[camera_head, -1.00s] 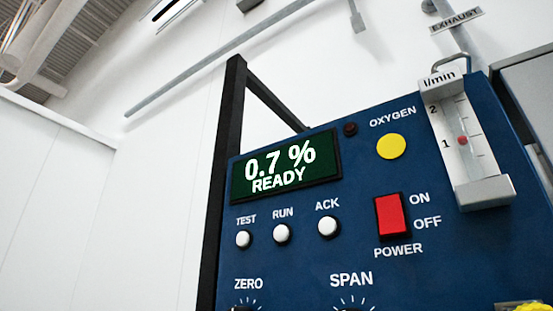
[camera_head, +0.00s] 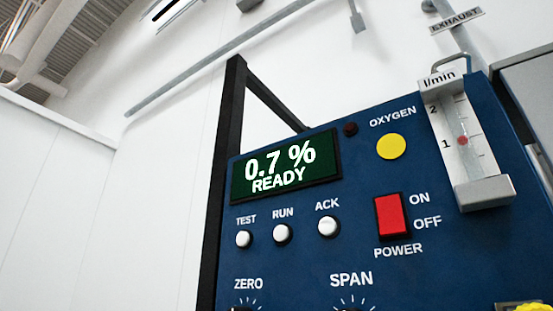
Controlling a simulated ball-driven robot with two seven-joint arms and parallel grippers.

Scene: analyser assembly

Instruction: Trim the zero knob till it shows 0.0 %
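The blue analyser panel (camera_head: 300,240) fills the lower right of the head view. Its green display (camera_head: 286,167) reads "0.7 %" and "READY". The zero knob (camera_head: 243,308) shows only as a dark top edge at the bottom of the picture, under the ZERO label, with tick marks around it. Its pointer is out of view. The span knob (camera_head: 350,308) is cut off in the same way to its right. Neither of my grippers is in view.
White TEST (camera_head: 243,239), RUN (camera_head: 282,234) and ACK (camera_head: 327,227) buttons sit below the display. A red power switch (camera_head: 391,215), a yellow disc (camera_head: 391,146) and a flowmeter (camera_head: 463,145) are to the right. A yellow thing (camera_head: 533,307) shows at the bottom right corner.

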